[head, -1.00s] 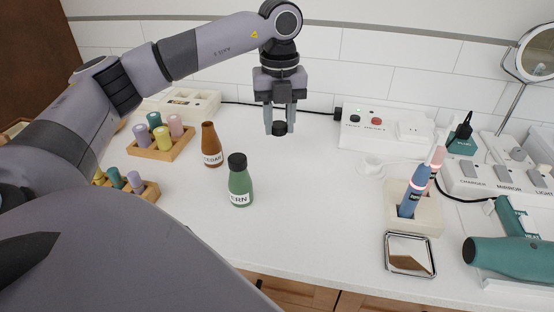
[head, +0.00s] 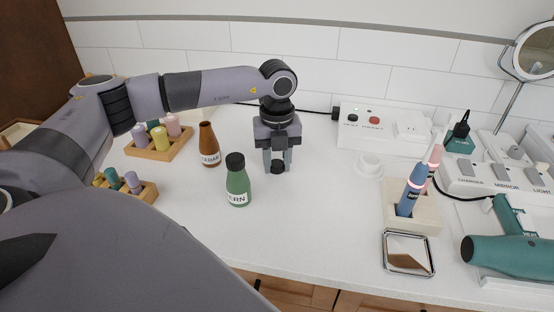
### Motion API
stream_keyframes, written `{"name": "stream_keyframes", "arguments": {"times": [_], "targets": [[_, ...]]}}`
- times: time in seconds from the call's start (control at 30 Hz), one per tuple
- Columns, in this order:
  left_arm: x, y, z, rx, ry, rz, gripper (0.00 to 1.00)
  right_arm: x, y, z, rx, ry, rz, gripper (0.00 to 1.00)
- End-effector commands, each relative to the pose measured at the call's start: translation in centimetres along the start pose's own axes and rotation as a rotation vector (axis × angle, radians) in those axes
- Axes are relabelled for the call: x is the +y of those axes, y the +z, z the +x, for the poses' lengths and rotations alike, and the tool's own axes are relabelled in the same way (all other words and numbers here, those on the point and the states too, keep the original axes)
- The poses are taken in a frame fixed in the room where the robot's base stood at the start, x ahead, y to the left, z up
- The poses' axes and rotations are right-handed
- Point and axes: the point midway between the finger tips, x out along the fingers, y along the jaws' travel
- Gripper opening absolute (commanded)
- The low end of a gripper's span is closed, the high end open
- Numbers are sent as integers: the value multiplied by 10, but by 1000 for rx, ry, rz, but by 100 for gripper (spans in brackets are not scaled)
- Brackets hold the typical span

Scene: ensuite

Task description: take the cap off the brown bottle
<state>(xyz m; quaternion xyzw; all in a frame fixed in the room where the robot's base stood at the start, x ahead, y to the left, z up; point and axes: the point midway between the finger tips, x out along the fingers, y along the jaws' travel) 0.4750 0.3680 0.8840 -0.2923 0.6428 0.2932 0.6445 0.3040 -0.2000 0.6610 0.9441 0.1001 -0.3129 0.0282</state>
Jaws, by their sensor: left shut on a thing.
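The brown bottle (head: 208,143), labelled "CEDAR", stands upright on the white counter with a bare neck and no cap on it. My left gripper (head: 277,163) points down to the right of the brown bottle, apart from it. It is shut on a black cap (head: 277,167), which shows between and below the fingertips, low over the counter; whether it touches the counter I cannot tell. The green bottle (head: 238,182), labelled "FERN", stands in front, between the brown bottle and my gripper, with its black cap on. My right gripper is not in view.
Wooden racks of coloured bottles (head: 158,150) (head: 128,187) stand at the left. At the right are a white switch box (head: 370,133), a toothbrush holder (head: 425,217), a small mirror tray (head: 408,254) and a teal hair dryer (head: 508,257). The counter's front middle is clear.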

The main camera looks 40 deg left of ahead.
Motion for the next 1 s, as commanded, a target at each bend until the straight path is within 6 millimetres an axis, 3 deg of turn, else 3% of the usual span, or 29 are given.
{"name": "stream_keyframes", "arguments": {"times": [0.07, 0.1, 0.17, 0.57, 1.0], "targets": [[0, 0, 3, 0, 0, 0, 0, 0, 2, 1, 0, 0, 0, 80], [0, 0, 3, 0, 0, 0, 41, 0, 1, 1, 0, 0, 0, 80], [0, 0, 2, 0, 0, 0, 60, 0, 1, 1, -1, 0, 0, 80], [0, 0, -5, -1, -2, 0, 60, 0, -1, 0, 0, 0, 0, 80], [-1, 0, -91, -1, -4, 1, 60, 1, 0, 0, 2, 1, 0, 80]]}}
